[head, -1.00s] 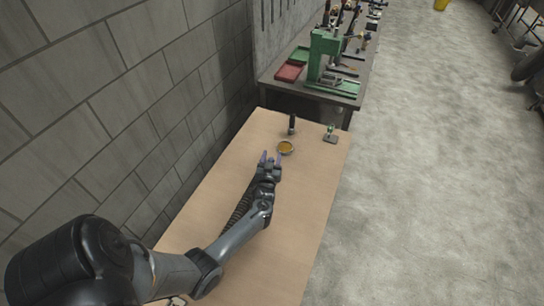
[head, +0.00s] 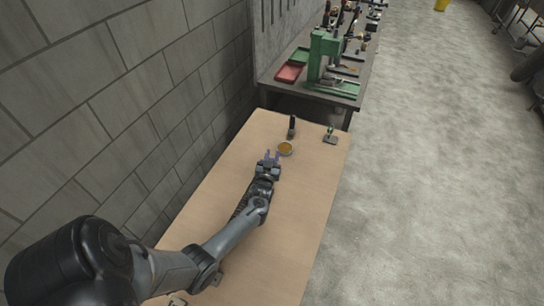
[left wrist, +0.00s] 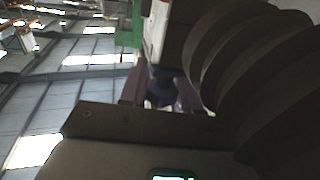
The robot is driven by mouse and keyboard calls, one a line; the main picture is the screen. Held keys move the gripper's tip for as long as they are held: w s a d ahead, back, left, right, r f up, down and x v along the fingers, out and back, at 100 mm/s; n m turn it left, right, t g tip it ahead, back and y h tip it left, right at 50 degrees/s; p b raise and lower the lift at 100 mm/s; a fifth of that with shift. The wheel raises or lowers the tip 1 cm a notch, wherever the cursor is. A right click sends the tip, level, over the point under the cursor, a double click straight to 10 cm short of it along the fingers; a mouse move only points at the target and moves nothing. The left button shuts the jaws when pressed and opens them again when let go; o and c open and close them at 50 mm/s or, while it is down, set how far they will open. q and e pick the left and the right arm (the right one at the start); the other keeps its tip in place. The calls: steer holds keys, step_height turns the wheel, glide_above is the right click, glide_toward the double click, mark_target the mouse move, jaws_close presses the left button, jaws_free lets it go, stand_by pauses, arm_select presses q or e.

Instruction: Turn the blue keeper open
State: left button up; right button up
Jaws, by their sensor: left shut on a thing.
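My left gripper (head: 272,157) is over the wooden table, just on the near side of a small round dish. Its two purplish fingers point away from the robot. In the left wrist view the fingers (left wrist: 162,92) close around a small dark bluish thing (left wrist: 164,74), which looks like the blue keeper. It is too dark and small to make out its shape or how far it is turned. In the head view the gripper hides it. My right gripper is not in view.
The round dish (head: 285,148) has an orange-yellow inside. A grey bench (head: 330,98) with a green press (head: 322,60) stands behind. The block wall is left; the table's right side is clear.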

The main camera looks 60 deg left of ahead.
arm_select(q)
steer(key=shift+m+t+h, duration=0.4)
steer(key=shift+h, duration=0.1)
steer(key=o, duration=1)
steer(key=shift+c, duration=0.2)
steer(key=shift+d, duration=0.1)
steer(key=v, duration=1)
steer(key=shift+s+d+p, duration=0.25)
steer(key=shift+s+p, duration=0.05)
steer(key=shift+p, duration=0.1)
